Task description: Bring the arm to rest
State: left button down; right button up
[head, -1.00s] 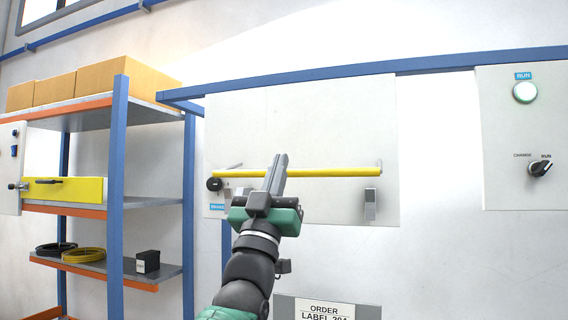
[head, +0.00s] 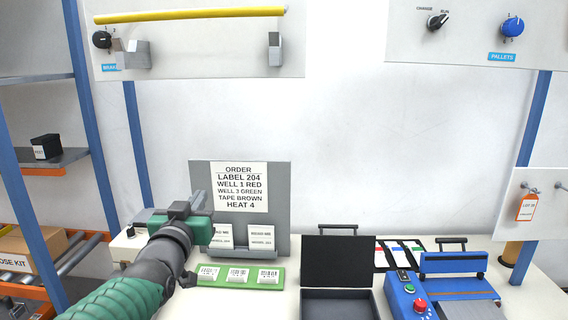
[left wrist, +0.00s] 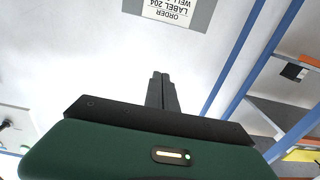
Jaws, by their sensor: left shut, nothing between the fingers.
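My left gripper (head: 196,203) comes in from the lower left in the head view, in front of the left edge of the grey order board (head: 279,190). Its fingers are closed together with nothing between them. In the left wrist view the shut fingers (left wrist: 161,92) point toward the white wall, and the order board (left wrist: 204,14) shows upside down at the top. My right gripper is not in any view.
The bench holds a green label tray (head: 215,281), a dark open case (head: 337,262) and a blue machine with buttons (head: 408,300). Above hangs a panel with a yellow bar (head: 190,15). A shelf rack (head: 90,120) stands left. The wall between is bare.

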pick_arm(q)
jog(key=s+f+g, duration=0.2)
jog(key=f, duration=0.6)
jog(key=s+f+g, duration=0.3)
jog(key=f, duration=0.4)
jog(key=s+f+g+p, duration=0.2)
jog(key=s+f+g, duration=0.8)
jog(key=s+f, duration=1.4)
jog(key=shift+s+a+g, duration=0.3)
jog(key=shift+s, duration=0.5)
